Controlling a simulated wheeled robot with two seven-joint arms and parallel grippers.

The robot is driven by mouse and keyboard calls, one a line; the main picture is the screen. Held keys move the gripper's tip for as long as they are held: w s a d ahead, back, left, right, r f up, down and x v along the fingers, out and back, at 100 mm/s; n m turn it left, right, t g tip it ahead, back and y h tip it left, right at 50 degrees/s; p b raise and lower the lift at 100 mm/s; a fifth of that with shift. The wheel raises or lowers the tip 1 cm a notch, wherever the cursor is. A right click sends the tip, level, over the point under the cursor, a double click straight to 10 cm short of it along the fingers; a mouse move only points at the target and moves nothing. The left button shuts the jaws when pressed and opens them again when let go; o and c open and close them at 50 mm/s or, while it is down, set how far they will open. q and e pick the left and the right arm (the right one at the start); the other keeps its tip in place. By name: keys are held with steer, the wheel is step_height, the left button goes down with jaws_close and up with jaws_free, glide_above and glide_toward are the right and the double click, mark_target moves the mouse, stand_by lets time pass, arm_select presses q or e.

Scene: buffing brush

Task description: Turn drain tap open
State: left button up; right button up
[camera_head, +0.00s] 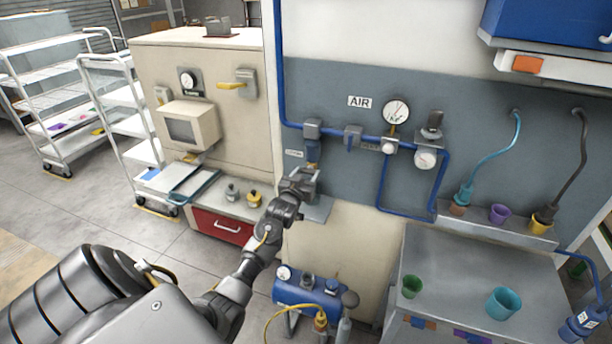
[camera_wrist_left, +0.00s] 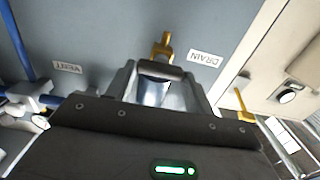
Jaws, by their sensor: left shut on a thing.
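The drain tap (camera_head: 312,152) hangs from the blue air pipe on the grey wall panel. In the left wrist view its yellow part (camera_wrist_left: 162,46) stands just beyond my fingertips, beside the DRAIN label (camera_wrist_left: 205,59), which appears upside down. My left gripper (camera_head: 303,182) is at the tap, with its arm reaching in from the lower left. In the left wrist view its fingers (camera_wrist_left: 160,78) are shut on part of the tap, and the contact is partly hidden. The exact lever angle is hard to tell. My right gripper is not in view.
A pressure gauge (camera_head: 396,111) and valves sit on the pipe to the right. A blue tank (camera_head: 308,290) stands below. A grey bench (camera_head: 460,275) with cups is at right. A beige cabinet (camera_head: 225,120) with a red drawer (camera_head: 222,226) is at left.

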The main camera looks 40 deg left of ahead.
arm_select(q)
steer(key=n, duration=0.4)
steer(key=shift+a, duration=0.1)
steer(key=n, duration=0.4)
steer(key=shift+n+p, duration=0.3)
steer(key=shift+p, duration=0.1)
steer(key=n+p, duration=0.1)
steer(key=n, duration=0.4)
steer(key=shift+a+f, duration=0.1)
steer(key=shift+f+n, duration=0.1)
steer(key=shift+n, duration=2)
steer(key=o, duration=1)
